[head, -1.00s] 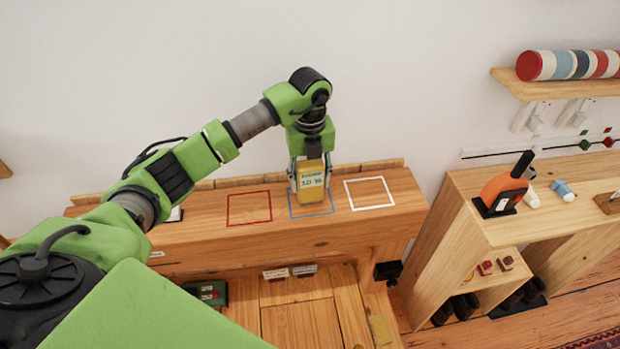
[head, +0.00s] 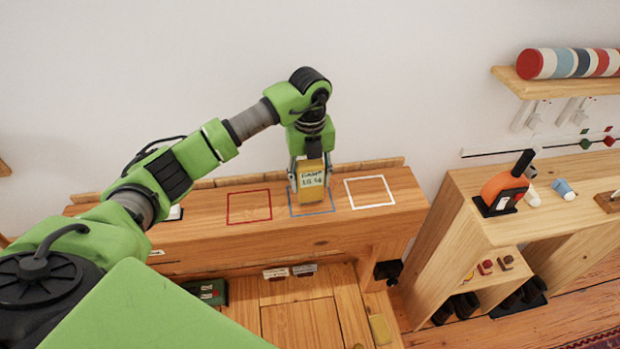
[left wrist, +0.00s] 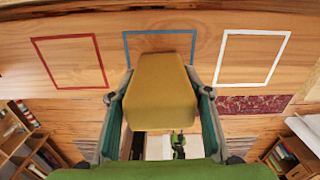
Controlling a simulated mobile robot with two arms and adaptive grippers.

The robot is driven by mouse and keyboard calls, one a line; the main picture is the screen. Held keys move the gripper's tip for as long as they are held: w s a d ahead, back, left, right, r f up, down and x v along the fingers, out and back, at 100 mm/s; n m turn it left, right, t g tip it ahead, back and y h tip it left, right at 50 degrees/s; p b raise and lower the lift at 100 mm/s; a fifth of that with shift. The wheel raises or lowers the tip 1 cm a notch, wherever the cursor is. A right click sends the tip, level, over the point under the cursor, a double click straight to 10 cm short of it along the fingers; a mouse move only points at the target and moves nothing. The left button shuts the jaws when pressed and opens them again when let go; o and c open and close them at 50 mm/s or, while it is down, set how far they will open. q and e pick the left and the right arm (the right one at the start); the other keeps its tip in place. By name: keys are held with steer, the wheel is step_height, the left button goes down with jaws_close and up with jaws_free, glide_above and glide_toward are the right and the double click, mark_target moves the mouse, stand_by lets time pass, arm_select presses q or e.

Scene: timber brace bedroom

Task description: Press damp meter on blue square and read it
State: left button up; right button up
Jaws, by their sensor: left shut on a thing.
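A yellow damp meter (head: 312,192) is held upright on the wooden beam, at the blue square (head: 318,213). My left gripper (head: 309,172) is shut on the meter from above. In the left wrist view the meter (left wrist: 160,95) covers part of the blue outline (left wrist: 155,32). Its contact with the wood is hidden, so I cannot tell whether it touches. My right gripper is out of view.
A red square (head: 249,222) lies left of the blue one and a white square (head: 371,179) lies right. A wooden bench (head: 470,200) at right carries an orange tool (head: 502,188) and a blue-and-white item. A shelf (head: 560,84) holds a striped cylinder.

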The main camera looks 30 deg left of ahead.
mark_target(310, 163)
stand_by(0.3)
arm_select(q)
steer(key=shift+r+p, duration=0.6)
steer(key=shift+r, duration=0.15)
steer(key=shift+r+p, duration=1.7)
steer(key=shift+r, duration=1.05)
